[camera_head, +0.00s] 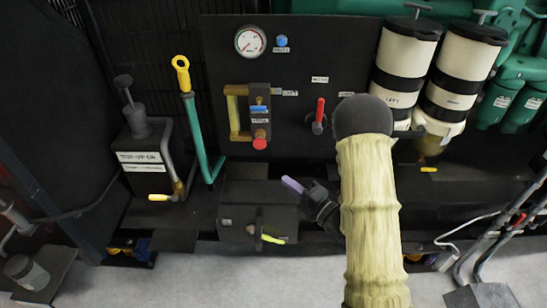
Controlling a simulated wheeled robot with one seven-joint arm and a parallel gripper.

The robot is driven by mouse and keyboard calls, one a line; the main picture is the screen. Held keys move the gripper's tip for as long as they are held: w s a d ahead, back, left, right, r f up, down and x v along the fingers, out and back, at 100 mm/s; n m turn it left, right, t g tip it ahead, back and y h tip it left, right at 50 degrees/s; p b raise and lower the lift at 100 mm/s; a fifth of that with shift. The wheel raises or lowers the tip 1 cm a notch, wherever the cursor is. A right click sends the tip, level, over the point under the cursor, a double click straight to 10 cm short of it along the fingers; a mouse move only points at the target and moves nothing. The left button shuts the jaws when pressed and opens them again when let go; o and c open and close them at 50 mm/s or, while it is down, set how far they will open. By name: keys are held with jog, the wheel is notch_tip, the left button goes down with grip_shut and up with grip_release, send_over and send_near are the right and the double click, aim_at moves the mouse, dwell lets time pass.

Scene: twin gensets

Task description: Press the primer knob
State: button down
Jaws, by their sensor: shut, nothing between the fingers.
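No label that I can read says primer, so I cannot tell for sure which part is the primer knob. Candidates are a red round knob (260,143) low on the yellow-framed unit of the black panel, a blue round knob (282,41) beside the gauge, and the T-handles (417,9) on top of the white canisters. My gripper (292,184) shows left of my sleeved arm, in front of the panel's lower edge, below and right of the red knob. It is shut and empty, apart from all of these. My arm hides part of the panel's right side.
Two white canisters (403,52) with black bands stand at the right. A red lever (319,115) is on the panel. A teal lever (195,130) with a yellow grip and a top-up can (143,160) stand left. A dark box (240,215) sits below; grey floor is in front.

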aim_at(264, 146)
jog(key=x, duration=0.4)
jog(key=w+d+x, duration=0.1)
jog(key=x, duration=0.3)
jog(key=w+d+x, duration=0.1)
jog(key=x, duration=0.3)
jog(key=shift+w+a+r, duration=0.2)
jog(key=shift+w, duration=0.1)
jog(key=shift+w, duration=0.1)
jog(key=shift+w+f+b, duration=0.1)
jog(key=shift+w+b, duration=0.45)
jog(key=shift+w, duration=0.2)
jog(key=shift+w+d+r, duration=0.15)
jog(key=shift+w+r, duration=0.1)
jog(key=shift+w, duration=0.2)
